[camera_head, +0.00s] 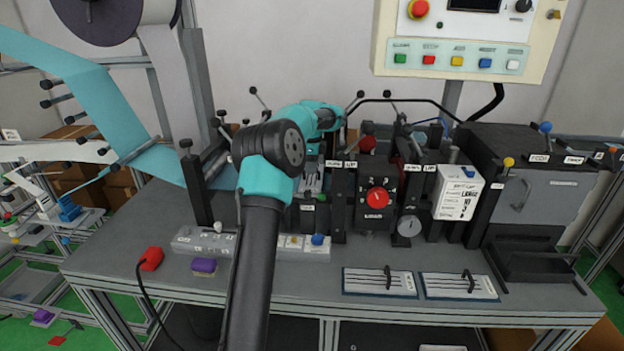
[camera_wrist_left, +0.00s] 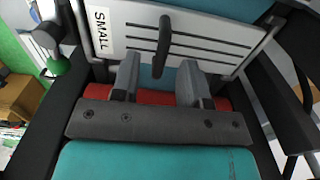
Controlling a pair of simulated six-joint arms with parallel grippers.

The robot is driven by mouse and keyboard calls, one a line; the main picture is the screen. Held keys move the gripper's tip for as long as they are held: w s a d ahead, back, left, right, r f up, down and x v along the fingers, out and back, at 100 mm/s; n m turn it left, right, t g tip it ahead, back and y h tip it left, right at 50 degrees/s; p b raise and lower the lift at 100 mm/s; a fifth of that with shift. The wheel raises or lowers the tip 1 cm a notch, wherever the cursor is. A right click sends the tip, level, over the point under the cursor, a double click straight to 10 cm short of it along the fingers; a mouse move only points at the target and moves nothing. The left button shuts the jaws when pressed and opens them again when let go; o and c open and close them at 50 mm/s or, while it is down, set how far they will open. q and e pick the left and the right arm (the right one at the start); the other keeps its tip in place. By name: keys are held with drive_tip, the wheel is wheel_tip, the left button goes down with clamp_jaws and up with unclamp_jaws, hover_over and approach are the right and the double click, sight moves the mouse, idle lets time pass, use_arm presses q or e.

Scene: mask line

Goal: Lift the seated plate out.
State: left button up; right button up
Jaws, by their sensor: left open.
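The seated plate (camera_wrist_left: 205,48) is a light grey slotted plate labelled SMALL, standing between dark side parts in the left wrist view. Its black upright handle (camera_wrist_left: 163,45) is in the middle. My left gripper (camera_wrist_left: 160,78) is open, with one finger on each side of the handle and a gap to it on both sides. In the head view my left gripper (camera_head: 312,178) is at the middle of the machine, partly hidden by my own arm. I cannot make out the seated plate there. My right gripper is not in view.
Two plates with black handles, one on the left (camera_head: 365,283) and one on the right (camera_head: 440,287), lie at the bench's front. A red-knobbed unit (camera_head: 375,215) and a white box (camera_head: 460,195) stand right of the gripper. A red block (camera_head: 151,258) and purple block (camera_head: 204,266) lie front left.

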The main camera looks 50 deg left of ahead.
sight(313, 183)
use_arm(q)
drive_tip(key=shift+f, duration=1.4)
drive_tip(key=shift+c, duration=0.3)
clamp_jaws()
